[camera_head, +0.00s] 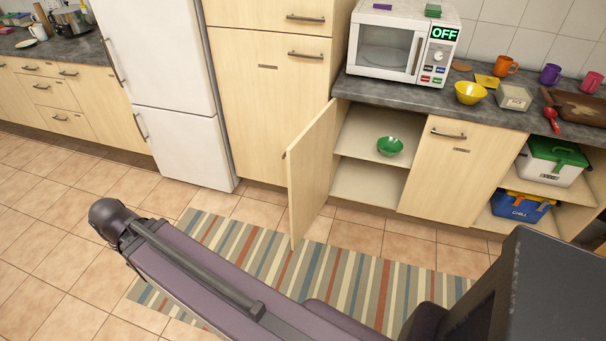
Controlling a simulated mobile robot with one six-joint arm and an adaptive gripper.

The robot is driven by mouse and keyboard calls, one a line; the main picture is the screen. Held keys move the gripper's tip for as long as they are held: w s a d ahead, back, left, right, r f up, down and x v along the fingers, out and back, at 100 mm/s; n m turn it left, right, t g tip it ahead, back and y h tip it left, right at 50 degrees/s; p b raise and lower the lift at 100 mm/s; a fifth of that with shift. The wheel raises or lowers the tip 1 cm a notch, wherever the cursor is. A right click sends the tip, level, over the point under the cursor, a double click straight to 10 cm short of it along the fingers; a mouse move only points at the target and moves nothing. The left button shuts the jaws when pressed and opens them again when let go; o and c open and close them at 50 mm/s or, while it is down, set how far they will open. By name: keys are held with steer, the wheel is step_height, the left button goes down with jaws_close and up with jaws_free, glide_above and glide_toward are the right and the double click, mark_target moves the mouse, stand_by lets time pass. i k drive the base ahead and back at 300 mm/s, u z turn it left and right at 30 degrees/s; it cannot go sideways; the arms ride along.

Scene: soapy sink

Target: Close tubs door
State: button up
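A white tub with a green lid (552,161) sits on the upper shelf of an open cupboard at the right. A blue tub marked CHILL (520,206) with an orange handle sits on the lower shelf (487,222). I cannot make out a door on this tubs cupboard; its right side is cut by the picture edge and by a dark part in front. Another cupboard door (311,175) left of it stands open, swung out, beside shelves holding a green bowl (390,146). My gripper does not show; only my purple arm link crosses the lower middle.
A closed cupboard door (450,168) stands between the two open cupboards. The counter (400,95) holds a microwave (403,42), a yellow bowl (470,92), mugs and a red spoon (551,118). A white fridge (160,80) is at left. A striped rug (340,275) covers floor before the cupboards; tiles at left are clear.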

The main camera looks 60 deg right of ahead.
mark_target(309, 157)
steer(key=i, duration=1.75)
steer(key=u, duration=0.3)
steer(key=k, duration=0.15)
steer(key=z, duration=3.35)
